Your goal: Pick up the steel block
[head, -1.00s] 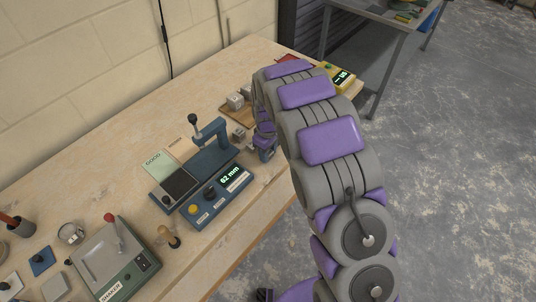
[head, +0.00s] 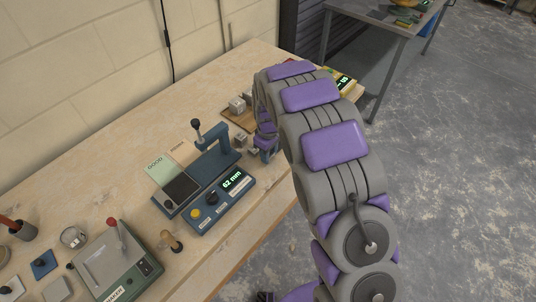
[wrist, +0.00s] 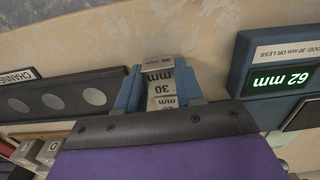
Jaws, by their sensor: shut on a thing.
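The steel block (wrist: 161,85) is a small grey metal block with "30 mm" printed on its faces. In the wrist view it sits between the two blue fingers of my gripper (wrist: 158,90), which is shut on it. The block's far end sticks out a little past the fingertips, over the pale wooden bench. In the head view my gripper (head: 263,151) is low over the bench, right of the blue gauge, and partly hidden by my arm. A small grey cube (head: 240,138) shows just left of it; I cannot tell if this is the held block.
The blue gauge (head: 218,200) reads 62 mm and stands left of my gripper; its display (wrist: 281,79) shows close by on the right in the wrist view. More grey blocks (head: 237,104) sit behind on a wooden tray. A green-grey machine (head: 113,263) stands at the near left.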

